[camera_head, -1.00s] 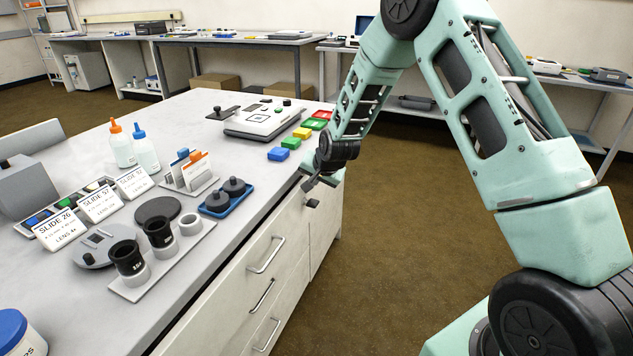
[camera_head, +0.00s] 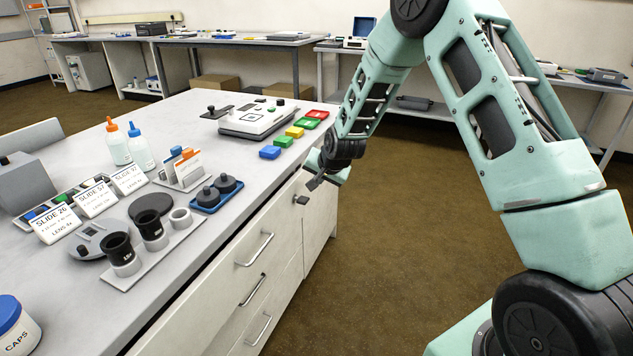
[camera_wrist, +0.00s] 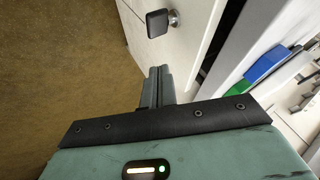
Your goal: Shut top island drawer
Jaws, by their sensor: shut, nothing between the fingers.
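The island (camera_head: 85,170) stands on the left in the head view. Its top drawer (camera_head: 215,285) has a bar handle (camera_head: 254,249) and sits under the counter edge. A dark line runs between the drawer front and the countertop; I cannot tell exactly how far the drawer stands out. My gripper (camera_head: 313,182) is near the island's front face, beyond the top drawer's handle and close to a dark knob (camera_head: 302,199). In the wrist view the fingers (camera_wrist: 157,85) are together and empty. The knob (camera_wrist: 160,22) is ahead of them, apart, on a pale panel.
Lower drawers with handles (camera_head: 252,290) are below. The countertop holds bottles (camera_head: 117,145), slide cards, a blue tray (camera_head: 217,198), a white device (camera_head: 262,119) and coloured blocks (camera_head: 270,152). The brown floor (camera_head: 410,240) beside the island is clear. Side benches line the walls.

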